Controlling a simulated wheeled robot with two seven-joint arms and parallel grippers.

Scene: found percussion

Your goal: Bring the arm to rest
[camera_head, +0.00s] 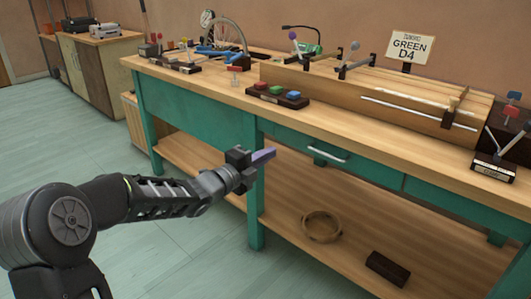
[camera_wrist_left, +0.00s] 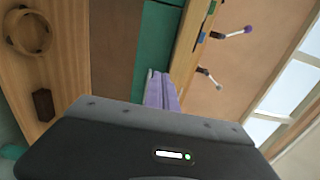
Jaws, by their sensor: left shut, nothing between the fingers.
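My left arm reaches in from the left in the head view. Its gripper (camera_head: 263,157) has purple fingers that are shut with nothing between them. It is held in the air in front of the green workbench (camera_head: 195,111), below the level of the wooden top. The same purple fingers (camera_wrist_left: 161,90) show in the left wrist view, closed together. My right gripper is not in view.
On the bench stand a block with coloured buttons (camera_head: 278,95), a long wooden box (camera_head: 370,97) and a "GREEN D4" sign (camera_head: 410,47). The lower shelf holds a wooden ring (camera_head: 321,227) and a dark block (camera_head: 388,268). The floor (camera_head: 70,130) at left is clear.

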